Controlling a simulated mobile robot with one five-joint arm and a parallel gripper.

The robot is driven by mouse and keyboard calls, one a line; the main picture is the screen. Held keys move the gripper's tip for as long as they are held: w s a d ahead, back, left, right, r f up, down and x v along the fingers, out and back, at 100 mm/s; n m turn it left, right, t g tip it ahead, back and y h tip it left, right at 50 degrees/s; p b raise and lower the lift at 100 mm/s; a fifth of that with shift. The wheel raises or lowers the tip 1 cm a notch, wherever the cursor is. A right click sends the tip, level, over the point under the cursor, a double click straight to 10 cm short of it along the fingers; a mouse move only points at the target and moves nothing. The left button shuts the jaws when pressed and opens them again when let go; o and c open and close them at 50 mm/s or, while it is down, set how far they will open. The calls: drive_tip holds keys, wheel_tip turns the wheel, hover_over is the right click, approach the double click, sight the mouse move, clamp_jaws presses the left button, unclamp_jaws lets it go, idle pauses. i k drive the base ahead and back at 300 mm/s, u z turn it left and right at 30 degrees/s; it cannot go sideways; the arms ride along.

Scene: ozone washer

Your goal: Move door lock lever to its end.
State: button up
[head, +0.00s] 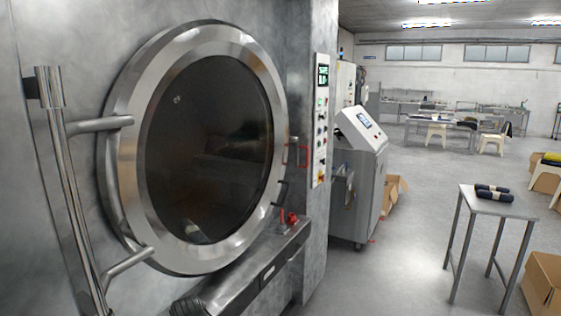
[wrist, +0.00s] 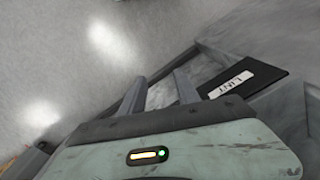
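The washer's round door (head: 123,190) fills the left of the head view, with a wide steel rim around dark glass. It looks closed. At its right rim sits a small metal latch with a red part (head: 304,155). Below it is a dark curved handle (head: 281,193), and lower still a red fitting (head: 290,217) on the ledge. I cannot tell for sure which of these is the lock lever. My gripper (wrist: 159,76) shows only in the wrist view, with its two fingers apart and nothing between them. No lever shows there.
A dark panel labelled LINT (wrist: 243,82) lies just right of my fingers. The washer's ledge (head: 240,270) juts out under the door. A control panel (head: 321,120) stands right of the door. A grey machine (head: 362,180) and a small table (head: 488,203) stand beyond. The floor between is clear.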

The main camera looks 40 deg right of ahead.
sight(296, 139)
drive_tip(key=z, duration=3.4)
drive_tip(key=i, duration=2.05)
drive_tip(key=u, duration=3.7)
